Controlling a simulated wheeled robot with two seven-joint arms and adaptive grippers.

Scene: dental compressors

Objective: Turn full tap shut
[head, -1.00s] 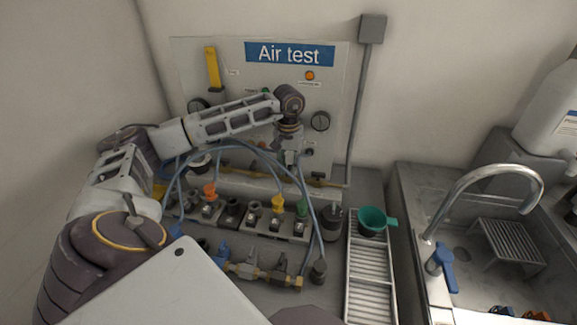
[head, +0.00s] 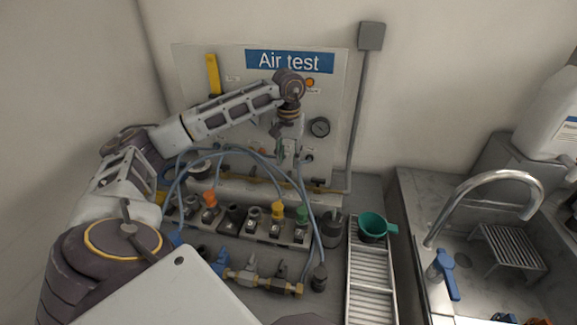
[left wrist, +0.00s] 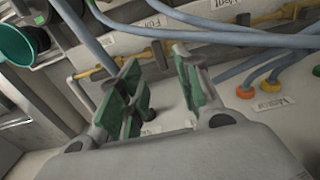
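My left gripper (head: 283,155) is in front of the lower part of the Air test panel, by the brass pipe (head: 245,179). In the left wrist view the gripper (left wrist: 160,88) has its green-padded fingers apart, with no tap seen held between them. A "Full" label (left wrist: 152,22) shows there beside the brass pipe. A dark tap handle on the pipe (head: 318,180) shows right of the gripper in the head view; which label belongs to it is unclear. In the wrist view the left finger partly hides the pipe there. My right gripper is out of view.
Blue hoses (head: 305,205) arch close below the gripper, over a row of coloured fittings (head: 255,222). A gauge (head: 320,127) is on the panel.

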